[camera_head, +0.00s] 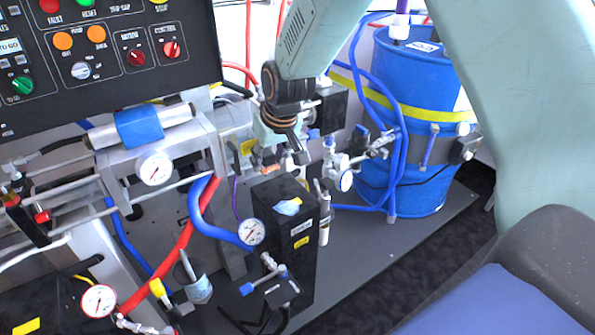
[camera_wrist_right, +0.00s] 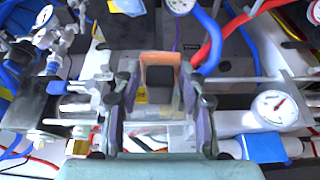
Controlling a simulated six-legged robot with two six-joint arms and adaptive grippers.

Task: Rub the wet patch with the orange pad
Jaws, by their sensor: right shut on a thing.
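My right gripper (camera_head: 283,158) hangs from its arm at the centre of the head view, above and behind a black box. It is shut on the orange pad, whose small orange edge (camera_head: 270,169) shows below the fingers. In the right wrist view the fingers (camera_wrist_right: 162,105) stand on both sides of the pad (camera_wrist_right: 160,58), an orange rim around a dark block. A pale blue, shiny patch (camera_head: 288,206) lies on top of the black box; it looks like the wet patch. The pad is apart from it. My left gripper is not in view.
The black box (camera_head: 300,245) stands on a grey base plate (camera_head: 350,255). Gauges (camera_head: 252,232), valves and red and blue hoses crowd around it. A blue drum (camera_head: 415,130) stands at the right and a control panel (camera_head: 100,50) at upper left.

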